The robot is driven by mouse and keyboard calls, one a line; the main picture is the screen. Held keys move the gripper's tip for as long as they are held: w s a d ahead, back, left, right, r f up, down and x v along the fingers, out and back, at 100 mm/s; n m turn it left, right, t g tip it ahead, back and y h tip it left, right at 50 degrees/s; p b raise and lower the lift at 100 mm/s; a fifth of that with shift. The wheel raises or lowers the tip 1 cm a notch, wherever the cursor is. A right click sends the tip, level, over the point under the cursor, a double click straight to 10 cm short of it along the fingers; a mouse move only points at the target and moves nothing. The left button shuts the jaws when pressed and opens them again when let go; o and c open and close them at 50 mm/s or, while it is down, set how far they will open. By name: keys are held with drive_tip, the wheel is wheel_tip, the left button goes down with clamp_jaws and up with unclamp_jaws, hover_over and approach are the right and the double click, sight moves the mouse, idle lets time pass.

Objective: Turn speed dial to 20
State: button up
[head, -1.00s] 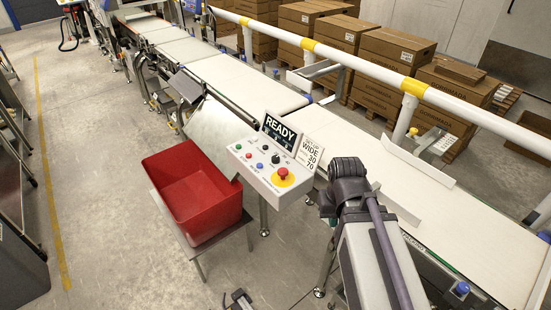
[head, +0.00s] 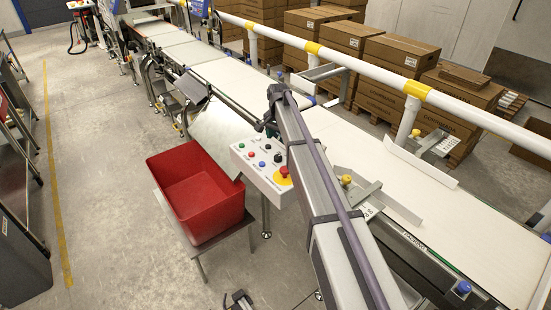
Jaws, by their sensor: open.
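The light grey control panel (head: 246,166) stands beside the belt, left of my arm. It carries small coloured buttons, a red emergency stop (head: 284,171) on yellow, and two dark knobs, an upper one (head: 266,146) and a lower one (head: 278,157). I cannot tell which is the speed dial, and their settings are too small to read. My arm reaches up past the panel's right side and hides the display and setup sign behind it. My gripper cannot be made out; the arm's far end shows only dark joint parts above the panel.
A red bin (head: 200,195) stands on a stand left of the panel. The white conveyor belt (head: 350,140) runs behind, with a guide clamp and yellow knob (head: 345,180) right of my arm. A white rail (head: 340,62) crosses above; cartons (head: 390,65) stand behind it.

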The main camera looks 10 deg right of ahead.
sight(278, 156)
wheel_tip(278, 156, down, 10)
drive_tip(key=b, duration=0.8)
drive_tip(key=shift+r+b, duration=0.1)
drive_tip(key=shift+b, duration=0.2)
drive_tip(key=shift+r, duration=0.1)
drive_tip(key=shift+r, duration=0.1)
drive_tip(key=shift+c, duration=0.2)
drive_tip(key=c, duration=0.9)
drive_tip(key=shift+n, duration=0.3)
drive_tip(key=n, duration=0.8)
drive_tip(key=shift+n, duration=0.3)
